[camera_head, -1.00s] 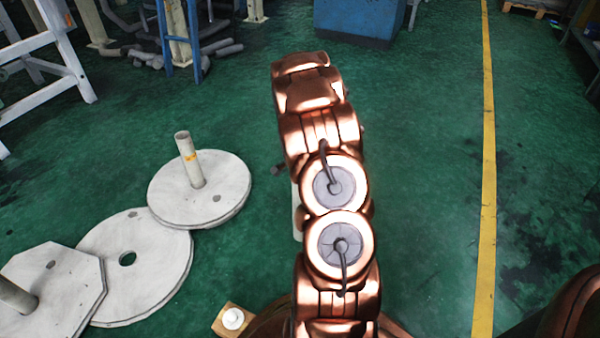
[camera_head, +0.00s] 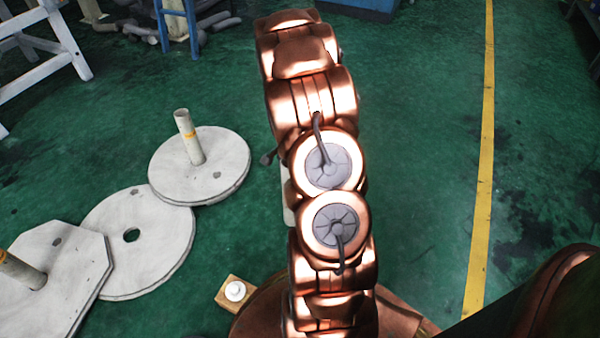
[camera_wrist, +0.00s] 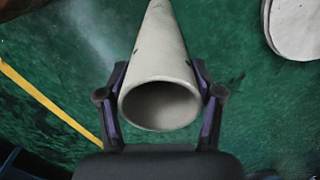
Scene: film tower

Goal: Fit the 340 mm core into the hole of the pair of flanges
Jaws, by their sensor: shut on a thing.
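In the wrist view my gripper (camera_wrist: 160,78) is shut on a pale grey hollow tube, the core (camera_wrist: 162,100). Its open end faces the camera and its length runs away between the fingers. In the head view my arm hides the gripper; a pale strip of what looks like the core (camera_head: 288,195) shows at its left edge. A round pale flange (camera_head: 150,255) with an empty hole lies on the floor to the left. Beyond it is a round flange (camera_head: 225,170) with an upright core (camera_head: 188,137). An octagonal flange (camera_head: 75,285) at far left carries another core (camera_head: 20,270).
A small wooden block with a white knob (camera_head: 235,291) is on the floor left of my base. A white frame (camera_head: 45,45) and blue stand (camera_head: 178,22) are at the back left. A yellow line (camera_head: 485,170) crosses clear green floor at right.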

